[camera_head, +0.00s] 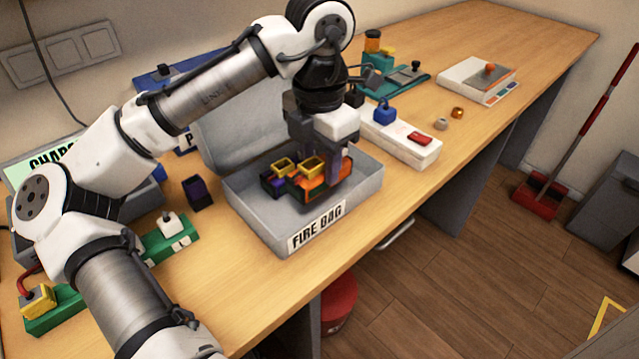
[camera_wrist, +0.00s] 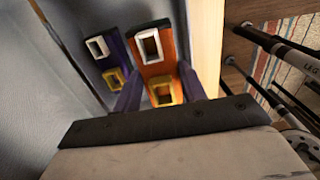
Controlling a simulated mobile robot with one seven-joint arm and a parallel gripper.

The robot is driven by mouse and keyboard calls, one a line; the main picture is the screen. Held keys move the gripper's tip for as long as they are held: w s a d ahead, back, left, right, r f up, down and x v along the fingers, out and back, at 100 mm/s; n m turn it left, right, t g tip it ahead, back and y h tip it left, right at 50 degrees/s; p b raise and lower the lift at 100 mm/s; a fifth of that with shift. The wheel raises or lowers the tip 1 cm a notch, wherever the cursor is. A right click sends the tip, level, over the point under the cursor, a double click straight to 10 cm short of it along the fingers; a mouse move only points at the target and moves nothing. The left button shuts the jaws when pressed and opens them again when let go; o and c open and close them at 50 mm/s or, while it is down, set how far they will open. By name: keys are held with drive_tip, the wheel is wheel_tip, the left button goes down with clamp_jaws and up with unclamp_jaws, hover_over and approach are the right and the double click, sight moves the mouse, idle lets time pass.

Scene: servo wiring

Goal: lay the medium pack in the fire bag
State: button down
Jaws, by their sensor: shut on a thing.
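The fire bag (camera_head: 262,232) is a grey open case with its lid raised at the back and a FIRE BAG label on its front. My gripper (camera_head: 328,172) points down over it, shut on an orange pack (camera_head: 316,187) with dark ends. In the wrist view the orange pack (camera_wrist: 155,53) sits between the two fingers and shows a white and a yellow connector. A purple pack (camera_wrist: 108,58) lies left of it, and shows in the head view (camera_head: 270,182) inside the bag. I cannot tell whether the orange pack touches the bag's floor.
A small dark purple pack (camera_head: 197,193) stands on the table left of the bag. A white unit with a red switch (camera_head: 419,138) is right of the bag. A scale (camera_head: 478,80) stands farther back. A green board (camera_head: 165,238) lies front left.

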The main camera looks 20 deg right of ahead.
sight(320, 184)
drive_tip(key=shift+f, duration=2.6)
drive_tip(key=shift+f, duration=0.1)
drive_tip(key=c, duration=1.1)
unclamp_jaws()
wheel_tip(320, 184, up, 12)
drive_tip(key=shift+r, duration=0.15)
